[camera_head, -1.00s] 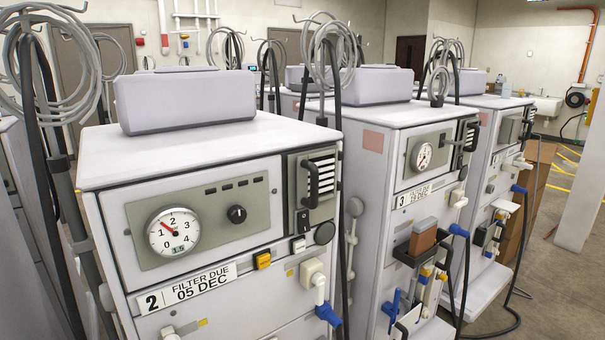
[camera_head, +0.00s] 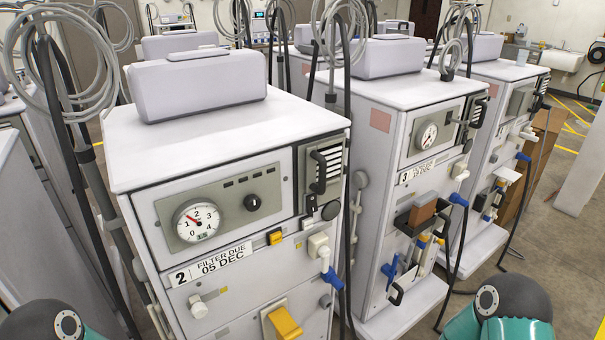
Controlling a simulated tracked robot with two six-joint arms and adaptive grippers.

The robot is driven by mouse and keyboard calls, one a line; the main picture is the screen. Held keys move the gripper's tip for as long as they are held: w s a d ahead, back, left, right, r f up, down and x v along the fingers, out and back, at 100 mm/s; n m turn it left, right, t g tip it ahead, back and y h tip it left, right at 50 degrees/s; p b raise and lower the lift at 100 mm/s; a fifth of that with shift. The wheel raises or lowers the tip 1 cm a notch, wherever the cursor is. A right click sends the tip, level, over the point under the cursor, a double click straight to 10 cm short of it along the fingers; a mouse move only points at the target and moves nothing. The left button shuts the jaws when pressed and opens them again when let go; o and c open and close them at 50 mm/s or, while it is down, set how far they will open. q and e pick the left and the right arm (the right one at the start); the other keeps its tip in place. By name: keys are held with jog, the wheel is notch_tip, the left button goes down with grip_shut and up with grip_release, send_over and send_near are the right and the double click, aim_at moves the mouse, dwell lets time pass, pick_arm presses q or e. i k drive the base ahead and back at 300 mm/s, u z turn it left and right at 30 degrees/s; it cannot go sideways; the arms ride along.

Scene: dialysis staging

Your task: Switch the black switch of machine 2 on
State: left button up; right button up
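Machine 2 (camera_head: 235,285) stands in front, left of centre, with a "2" and "FILTER DUE 05 DEC" label (camera_head: 210,263). Its black switch (camera_head: 311,203) is a small dark rocker on the right of the front, below the louvred panel with a black handle. Its on or off position is too small to tell. A white switch (camera_head: 307,222) sits just below it, and an amber switch (camera_head: 275,237) lies lower left. Neither gripper is in view; only parts of my arms show at the bottom corners.
Machine 3 (camera_head: 377,185) stands close on the right, with a tray and a brown block on its front. Coiled hoses and dark cables hang on poles beside the machines. A yellow-handled part (camera_head: 285,323) sticks out low on machine 2.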

aim_at(312, 207)
jog(key=z, duration=0.35)
jog(key=i, duration=0.2)
jog(key=u, duration=2.65)
jog(key=k, duration=2.3)
jog(key=z, duration=1.25)
jog(key=i, duration=1)
jog(key=z, duration=0.05)
